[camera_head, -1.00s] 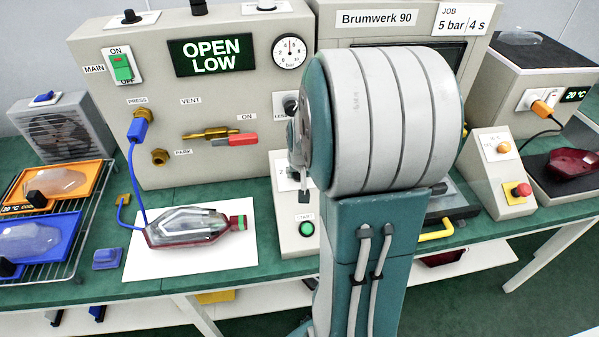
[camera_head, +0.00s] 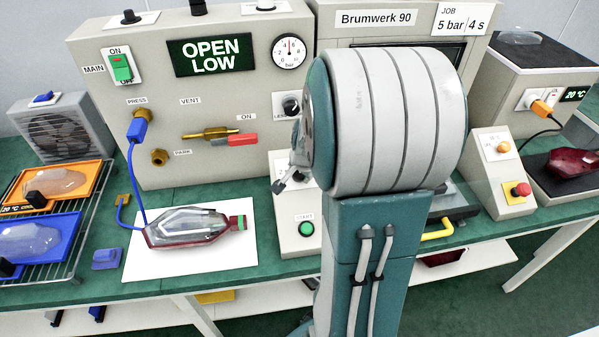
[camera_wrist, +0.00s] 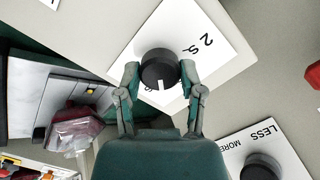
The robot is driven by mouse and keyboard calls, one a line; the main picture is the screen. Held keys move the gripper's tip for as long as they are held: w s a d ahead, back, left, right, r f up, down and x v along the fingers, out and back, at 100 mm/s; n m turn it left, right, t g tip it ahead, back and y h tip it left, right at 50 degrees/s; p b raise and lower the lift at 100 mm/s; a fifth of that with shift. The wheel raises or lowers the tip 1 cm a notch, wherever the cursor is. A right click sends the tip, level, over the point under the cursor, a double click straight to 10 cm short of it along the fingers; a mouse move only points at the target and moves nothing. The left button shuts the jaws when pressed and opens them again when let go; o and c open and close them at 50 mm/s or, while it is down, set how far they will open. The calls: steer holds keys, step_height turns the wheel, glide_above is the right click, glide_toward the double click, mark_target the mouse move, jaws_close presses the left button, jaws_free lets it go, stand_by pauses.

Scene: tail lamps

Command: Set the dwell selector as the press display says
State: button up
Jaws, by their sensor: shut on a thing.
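The dwell selector is a black round knob (camera_wrist: 158,68) on a white plate (camera_wrist: 205,30) in the wrist view. My gripper (camera_wrist: 160,73) is shut on it, one finger on each side. The knob's white mark points down in that picture, away from the printed "2 s" at the upper right. Other marks on the plate are partly hidden. In the head view my gripper (camera_head: 284,182) is at the narrow panel above the green start button; my arm hides most of the selector there. The job display (camera_head: 464,20) on the press reads "5 bar" and "4 s".
A second black knob (camera_wrist: 260,167) marked LESS and MORE sits near the selector. The green display (camera_head: 211,55) reads "OPEN LOW". The start button (camera_head: 306,229) is just below my gripper. A red lamp (camera_head: 195,228) lies on a white sheet to the left.

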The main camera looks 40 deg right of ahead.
steer(key=shift+s+f+m, duration=0.1)
steer(key=shift+f+m, duration=0.05)
steer(key=shift+m, duration=1.55)
steer(key=o, duration=1.2)
steer(key=shift+c, duration=0.2)
steer(key=shift+r, duration=0.25)
steer(key=v, duration=1.1)
steer(key=shift+s+r, duration=0.2)
